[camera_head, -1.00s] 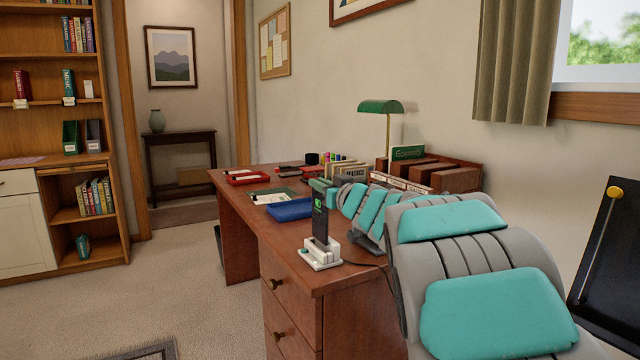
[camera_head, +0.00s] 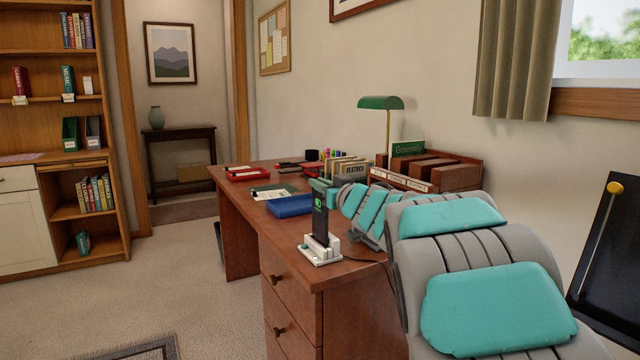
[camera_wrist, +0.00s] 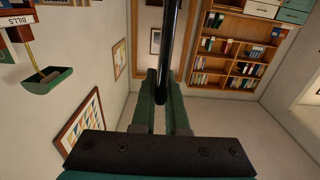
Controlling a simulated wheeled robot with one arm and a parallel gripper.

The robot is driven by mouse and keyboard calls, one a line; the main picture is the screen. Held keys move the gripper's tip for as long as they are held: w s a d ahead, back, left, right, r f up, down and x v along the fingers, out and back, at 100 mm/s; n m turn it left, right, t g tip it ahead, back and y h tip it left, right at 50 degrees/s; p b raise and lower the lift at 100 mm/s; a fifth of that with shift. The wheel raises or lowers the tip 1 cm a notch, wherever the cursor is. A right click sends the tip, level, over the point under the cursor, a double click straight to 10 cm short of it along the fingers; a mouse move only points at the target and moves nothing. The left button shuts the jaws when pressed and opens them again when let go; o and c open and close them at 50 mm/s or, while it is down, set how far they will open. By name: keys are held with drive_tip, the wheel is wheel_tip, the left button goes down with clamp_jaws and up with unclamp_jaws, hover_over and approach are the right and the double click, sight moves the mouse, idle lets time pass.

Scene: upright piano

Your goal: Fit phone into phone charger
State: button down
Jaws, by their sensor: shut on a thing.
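The phone (camera_head: 319,224) is dark and slim, with a green mark on its screen. It stands upright at the white phone charger (camera_head: 322,256) on the desk's near end. Its lower end meets the charger's raised part; I cannot tell how deep it sits. My gripper (camera_head: 320,187) is shut on the phone near its top, coming from the right. In the wrist view, my green fingers (camera_wrist: 161,103) close on the phone, seen edge-on as a dark strip (camera_wrist: 173,45). The charger cannot be made out in the wrist view.
The wooden desk (camera_head: 345,277) also holds a blue tray (camera_head: 290,207), a red tray (camera_head: 246,174), a file rack (camera_head: 350,170), a green lamp (camera_head: 381,103) and a wooden organiser (camera_head: 455,178). A cable runs right from the charger.

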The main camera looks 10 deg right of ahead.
drive_tip(key=shift+f+b, duration=0.65)
drive_tip(key=shift+f, duration=0.7)
drive_tip(key=c, duration=0.8)
unclamp_jaws()
drive_tip(key=shift+c, duration=0.2)
drive_tip(key=shift+s, duration=0.15)
drive_tip(key=v, duration=0.7)
drive_tip(key=shift+s+d, duration=0.15)
drive_tip(key=shift+s, duration=0.1)
